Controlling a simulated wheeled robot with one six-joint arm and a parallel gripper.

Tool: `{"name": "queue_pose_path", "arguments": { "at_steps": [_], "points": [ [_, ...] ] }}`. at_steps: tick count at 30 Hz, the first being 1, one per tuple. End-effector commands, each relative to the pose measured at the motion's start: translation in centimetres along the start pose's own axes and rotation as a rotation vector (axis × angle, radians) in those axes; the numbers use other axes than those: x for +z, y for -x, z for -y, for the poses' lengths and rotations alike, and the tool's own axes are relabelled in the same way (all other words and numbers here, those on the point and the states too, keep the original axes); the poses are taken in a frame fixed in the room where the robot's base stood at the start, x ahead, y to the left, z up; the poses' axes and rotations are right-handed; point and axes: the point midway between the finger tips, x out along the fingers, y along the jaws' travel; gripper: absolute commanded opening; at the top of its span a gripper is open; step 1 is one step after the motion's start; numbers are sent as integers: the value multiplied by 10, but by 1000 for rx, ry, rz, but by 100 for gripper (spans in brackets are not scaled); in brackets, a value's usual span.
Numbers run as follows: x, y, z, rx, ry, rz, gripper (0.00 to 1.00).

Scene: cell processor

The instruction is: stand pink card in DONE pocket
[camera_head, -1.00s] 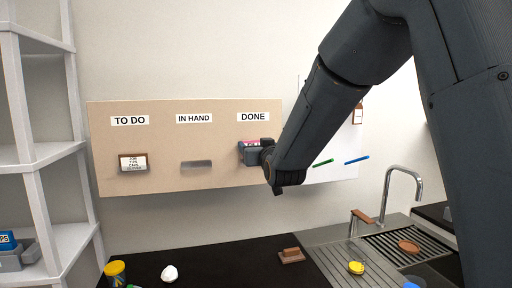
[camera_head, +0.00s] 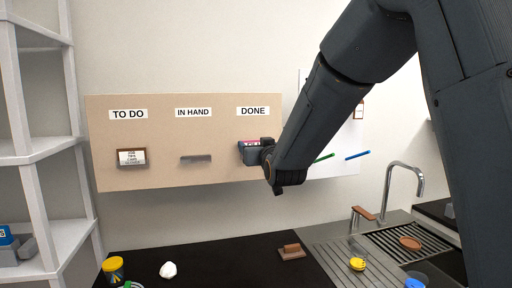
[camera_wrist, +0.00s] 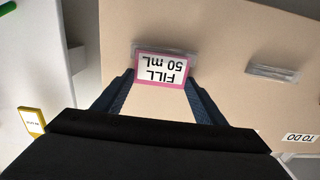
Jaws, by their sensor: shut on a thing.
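The pink-bordered card (camera_wrist: 162,70), reading "FILL 50 mL", shows upside down in the wrist view, between the two fingers of my gripper (camera_wrist: 160,92). My gripper is shut on it. The DONE pocket (camera_wrist: 150,50) shows as a grey strip at the card's far edge, partly covered by the card. I cannot tell whether the card's edge is inside it. In the head view my gripper (camera_head: 254,151) is under the DONE label (camera_head: 253,111), with a bit of the pink card (camera_head: 249,143) showing; it hides the pocket there.
The tan board (camera_head: 222,171) also bears the IN HAND pocket (camera_head: 196,158), which looks empty, and the TO DO pocket (camera_head: 131,163) with a brown-edged card (camera_head: 131,156). Green (camera_head: 324,157) and blue (camera_head: 357,155) markers are to the right. A dark counter (camera_head: 215,265) and sink lie below.

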Motion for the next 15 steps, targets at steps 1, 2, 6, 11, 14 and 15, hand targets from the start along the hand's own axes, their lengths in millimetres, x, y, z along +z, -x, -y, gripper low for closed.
{"name": "queue_pose_path", "arguments": {
  "at_steps": [1, 2, 6, 11, 14, 15],
  "points": [
    [-1, 0, 0, 0, 0, -1, 25],
    [-1, 0, 0, 0, 0, -1, 25],
    [-1, 0, 0, 0, 0, -1, 25],
    [1, 0, 0, 0, 0, -1, 25],
    [4, 0, 0, 0, 0, -1, 25],
    [4, 0, 0, 0, 0, -1, 25]
  ]
}}
